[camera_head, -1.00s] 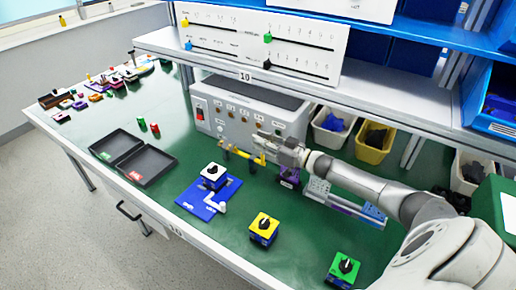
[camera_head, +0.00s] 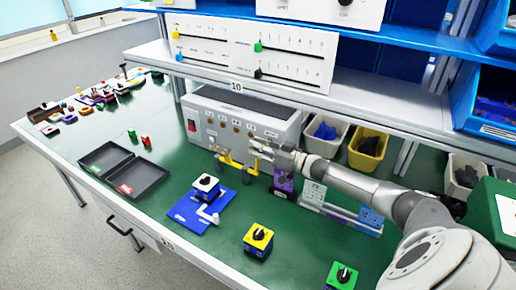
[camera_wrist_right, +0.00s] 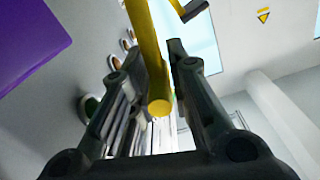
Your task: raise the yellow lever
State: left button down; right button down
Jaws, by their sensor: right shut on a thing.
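The yellow lever (camera_head: 228,160) stands on the bench in front of the grey control box, low in the middle of the head view. Dark parts show at its ends, and its exact tilt is hard to read at this size. My right gripper (camera_head: 259,149) reaches it from the right and is shut on it. In the right wrist view the yellow rod (camera_wrist_right: 149,50) runs between the two dark fingers of my right gripper (camera_wrist_right: 185,95), its round end facing the camera. My left gripper is not in view.
The grey control box (camera_head: 250,102) stands close behind the lever. A purple block (camera_head: 284,182) stands just right of it. A blue base with a rotary switch (camera_head: 184,211), a yellow-blue switch (camera_head: 258,240) and a green switch (camera_head: 342,276) stand nearer. An open black tray (camera_head: 145,181) lies left.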

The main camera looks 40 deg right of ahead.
jog(key=c, duration=1.3)
grip_release()
jog(key=shift+d, duration=0.15)
jog(key=v, duration=0.7)
jog(key=shift+s, duration=0.3)
